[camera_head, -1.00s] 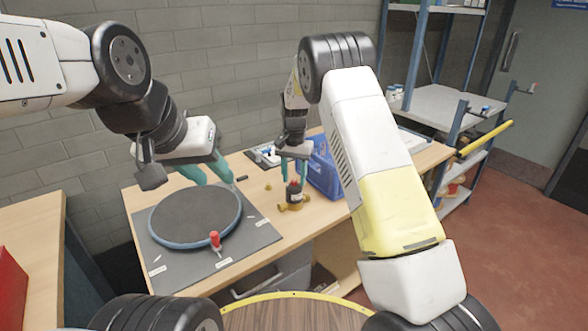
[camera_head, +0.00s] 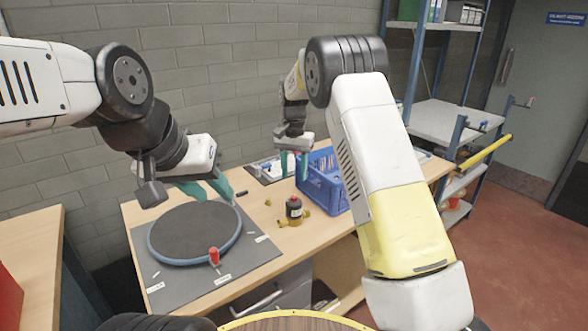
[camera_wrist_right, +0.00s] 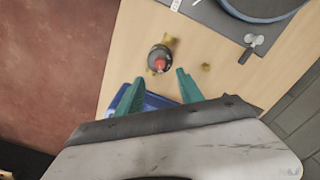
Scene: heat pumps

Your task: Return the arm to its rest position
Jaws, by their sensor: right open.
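My right gripper (camera_head: 292,165) hangs open and empty above the far part of the bench, beside the blue crate. In the right wrist view its two teal fingers (camera_wrist_right: 158,77) are spread apart. A dark pump part with a red top and brass fittings (camera_head: 294,209) stands upright on the bench, apart from the fingers. It also shows in the right wrist view (camera_wrist_right: 159,60), just beyond the fingertips. My left gripper (camera_head: 218,195) is over the back of the round dark turntable, its teal fingers apart with nothing seen between them.
The blue crate (camera_head: 327,199) with items inside stands right of the pump part. A metal shelf rack (camera_head: 450,120) stands at the right. Brick wall is behind.

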